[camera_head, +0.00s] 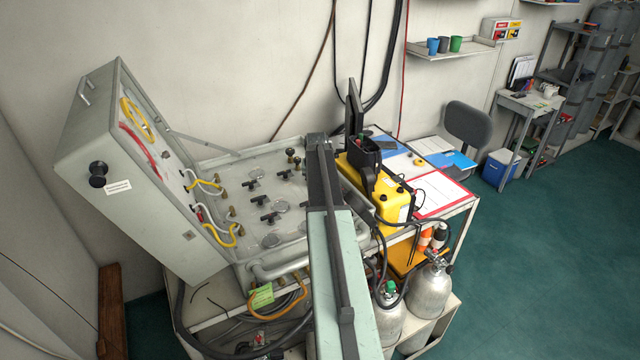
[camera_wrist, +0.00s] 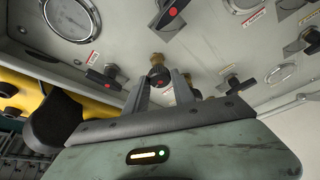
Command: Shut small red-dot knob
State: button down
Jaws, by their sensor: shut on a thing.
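The small red-dot knob (camera_wrist: 158,77) is dark and round, with a red dot on its face and a brass stem behind it. In the wrist view it sits between the two fingers of my gripper (camera_wrist: 161,88), which are shut on it. In the head view my arm runs up over the panel (camera_head: 215,163), and the fingertips and the held knob cannot be made out there. Two small dark knobs on brass stems (camera_head: 293,157) show just left of my arm.
Black lever handles with red dots flank the knob, one to the left (camera_wrist: 103,76) and a larger one above (camera_wrist: 170,12). Round gauges (camera_wrist: 72,18) sit close by. A yellow case (camera_head: 360,182) stands right of my arm. The open lid (camera_head: 118,170) stands at left.

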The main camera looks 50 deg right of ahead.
jog(key=shift+w+m+g, duration=0.1)
jog(key=shift+m+g, duration=0.2)
jog(key=shift+m, duration=0.8)
jog(key=c, duration=1.1)
grip_release()
jog(key=p+v, duration=0.7)
jog(key=v, duration=0.1)
jog(key=shift+a, duration=0.15)
jog(key=shift+w+f, duration=0.1)
jog(key=shift+f, duration=0.05)
